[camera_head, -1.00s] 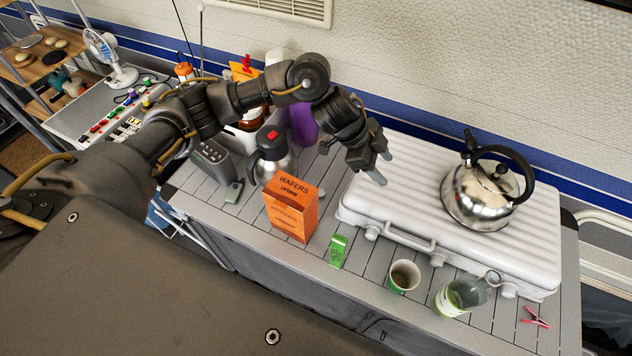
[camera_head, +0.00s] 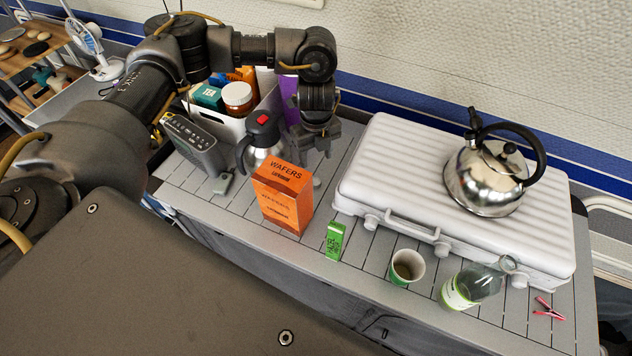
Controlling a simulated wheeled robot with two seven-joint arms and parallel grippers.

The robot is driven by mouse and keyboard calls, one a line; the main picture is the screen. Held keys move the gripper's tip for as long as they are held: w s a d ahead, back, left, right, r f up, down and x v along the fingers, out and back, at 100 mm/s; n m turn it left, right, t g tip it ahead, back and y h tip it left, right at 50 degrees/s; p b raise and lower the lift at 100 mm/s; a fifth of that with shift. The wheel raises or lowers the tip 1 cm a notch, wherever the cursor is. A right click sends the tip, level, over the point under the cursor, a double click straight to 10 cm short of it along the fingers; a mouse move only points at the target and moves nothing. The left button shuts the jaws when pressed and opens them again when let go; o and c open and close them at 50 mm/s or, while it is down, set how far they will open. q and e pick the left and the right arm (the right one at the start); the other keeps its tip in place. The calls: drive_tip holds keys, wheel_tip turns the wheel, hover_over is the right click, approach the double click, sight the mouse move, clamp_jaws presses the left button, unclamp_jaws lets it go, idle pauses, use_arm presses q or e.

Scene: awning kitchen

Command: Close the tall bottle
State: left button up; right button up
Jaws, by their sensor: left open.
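A clear glass bottle with a green and white label (camera_head: 474,286) stands at the front right of the counter; its mouth looks uncapped. A purple bottle-like thing (camera_head: 290,92) stands behind my left arm, its top and much of its body hidden. I cannot tell which of them is the tall bottle. My left gripper (camera_head: 314,154) points down, open, behind the orange wafers box (camera_head: 283,197) and right of the steel flask. A small grey round thing (camera_head: 317,181), perhaps a cap, lies below it. My right gripper is not in view.
A steel flask (camera_head: 262,139), a grey radio (camera_head: 194,144) and a white bin (camera_head: 226,122) crowd the left. A kettle (camera_head: 486,182) stands on the white ridged case (camera_head: 400,190). A green carton (camera_head: 335,240), a cup (camera_head: 406,267) and a pink clip (camera_head: 549,308) stand or lie along the front.

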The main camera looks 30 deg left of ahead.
use_arm(q)
hover_over(316, 181)
drive_tip(key=shift+s+f, duration=0.1)
drive_tip(key=shift+f, duration=2.5)
drive_tip(key=shift+f, duration=0.1)
wheel_tip(316, 181, down, 5)
drive_tip(key=shift+f, duration=0.1)
drive_tip(key=shift+c, duration=0.4)
drive_tip(key=c, duration=0.9)
